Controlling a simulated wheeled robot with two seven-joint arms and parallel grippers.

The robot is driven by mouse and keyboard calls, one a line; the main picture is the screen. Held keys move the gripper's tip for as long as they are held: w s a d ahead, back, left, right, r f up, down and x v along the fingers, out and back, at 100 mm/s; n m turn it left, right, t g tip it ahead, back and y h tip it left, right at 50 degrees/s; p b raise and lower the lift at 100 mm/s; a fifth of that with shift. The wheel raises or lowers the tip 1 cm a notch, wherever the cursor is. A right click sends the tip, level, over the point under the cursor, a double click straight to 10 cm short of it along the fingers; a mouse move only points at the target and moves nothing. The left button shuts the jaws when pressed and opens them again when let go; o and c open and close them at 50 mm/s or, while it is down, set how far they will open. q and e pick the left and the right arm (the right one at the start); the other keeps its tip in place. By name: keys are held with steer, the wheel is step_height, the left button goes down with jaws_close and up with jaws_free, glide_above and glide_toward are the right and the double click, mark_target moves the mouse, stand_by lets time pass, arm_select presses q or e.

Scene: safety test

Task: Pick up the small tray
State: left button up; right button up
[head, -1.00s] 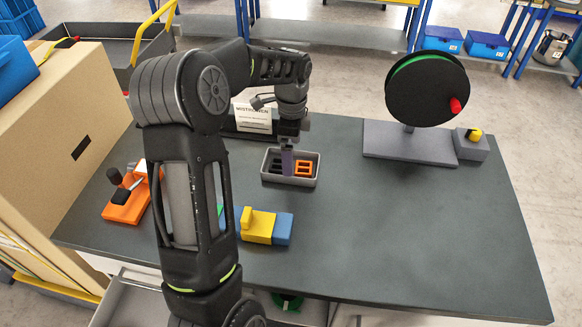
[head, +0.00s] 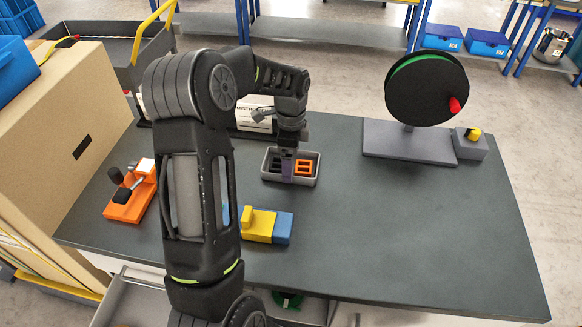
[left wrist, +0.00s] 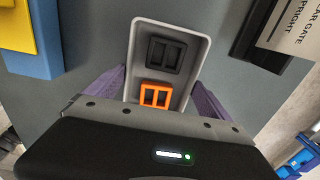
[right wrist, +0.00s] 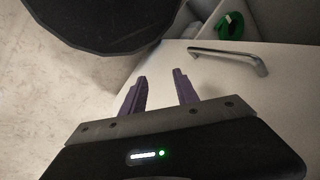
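The small grey tray (head: 308,182) stands on the dark table, with a black part (head: 277,166) and an orange part (head: 303,167) inside. It also shows in the left wrist view (left wrist: 170,29). My left gripper (head: 288,172) points down at the tray. In the left wrist view its purple fingers (left wrist: 158,77) stand apart, one along each long side of the tray. They look very close to the walls; I cannot tell whether they touch. My right gripper (right wrist: 160,74) is open and empty, low by a white drawer front with a metal handle (right wrist: 229,56).
A yellow-and-blue block (head: 264,227) lies in front of the tray. An orange fixture (head: 130,200) is at the left, a white sign (head: 250,118) behind the tray. A black reel (head: 426,90) on a grey base is at the right. The table's right front is clear.

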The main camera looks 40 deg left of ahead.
arm_select(q)
steer(key=c, duration=0.9)
step_height(320, 180, up, 10)
steer(key=shift+b, duration=0.55)
